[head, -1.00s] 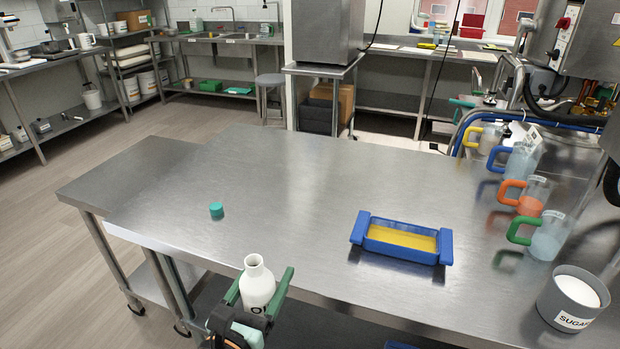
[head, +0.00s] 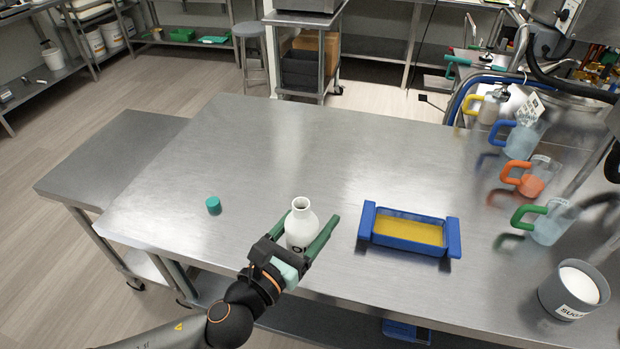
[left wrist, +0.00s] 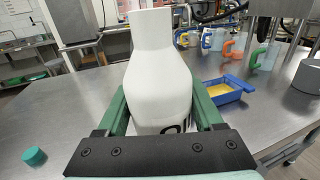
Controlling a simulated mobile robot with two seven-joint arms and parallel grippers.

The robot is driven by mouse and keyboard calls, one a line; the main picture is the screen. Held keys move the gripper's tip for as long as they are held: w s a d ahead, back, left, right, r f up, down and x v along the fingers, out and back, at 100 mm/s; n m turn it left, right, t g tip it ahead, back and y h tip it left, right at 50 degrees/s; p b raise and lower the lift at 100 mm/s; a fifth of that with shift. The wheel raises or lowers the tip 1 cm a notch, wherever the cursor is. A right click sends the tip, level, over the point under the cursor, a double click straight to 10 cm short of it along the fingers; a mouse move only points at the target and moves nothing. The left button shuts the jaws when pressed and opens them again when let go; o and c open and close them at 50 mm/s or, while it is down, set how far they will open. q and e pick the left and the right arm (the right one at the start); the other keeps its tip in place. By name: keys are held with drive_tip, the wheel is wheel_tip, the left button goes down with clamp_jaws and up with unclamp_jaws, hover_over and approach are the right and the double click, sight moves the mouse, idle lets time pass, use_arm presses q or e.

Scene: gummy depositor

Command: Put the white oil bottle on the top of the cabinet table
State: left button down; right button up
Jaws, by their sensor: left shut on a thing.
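The white oil bottle (head: 300,226) is upright and uncapped in the head view, over the front part of the steel table (head: 270,150). My left gripper (head: 312,248) is shut on it, with green fingers on both sides of its body. The bottle also fills the middle of the left wrist view (left wrist: 160,75), between the fingers (left wrist: 163,112). I cannot tell whether its base touches the table top. A teal cap (head: 213,205) lies on the table to the left of the bottle. My right gripper is not in view.
A blue tray with yellow content (head: 408,250) stands right of the bottle. Several jugs with coloured handles, including a green-handled one (head: 545,222), and a sugar pot (head: 572,312) line the right side. The middle and back of the table are clear.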

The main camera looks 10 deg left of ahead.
use_arm(q)
drive_tip(key=w+a+f, duration=0.1)
drive_tip(key=w+f, duration=0.1)
drive_tip(key=w, duration=0.1)
drive_tip(key=w+a+f+b, duration=0.1)
drive_tip(key=w+a+f, duration=0.1)
drive_tip(key=w+f, duration=0.1)
drive_tip(key=w+a+f+b, duration=0.1)
drive_tip(key=w+f, duration=0.2)
drive_tip(key=w, duration=0.1)
drive_tip(key=shift+w+a, duration=0.2)
drive_tip(key=shift+a, duration=0.2)
drive_tip(key=shift+w+a+f+b, duration=0.25)
drive_tip(key=shift+w+f+b, duration=0.3)
drive_tip(key=shift+f, duration=0.1)
wheel_tip(320, 180, down, 4)
drive_tip(key=shift+w+r+b, duration=0.15)
drive_tip(key=shift+r+b, duration=0.1)
drive_tip(key=shift+b, duration=0.95)
drive_tip(key=shift+a+r, duration=0.1)
drive_tip(key=shift+r, duration=0.05)
drive_tip(key=shift+c, duration=2.4)
unclamp_jaws()
drive_tip(key=shift+f, duration=0.2)
drive_tip(key=o, duration=0.4)
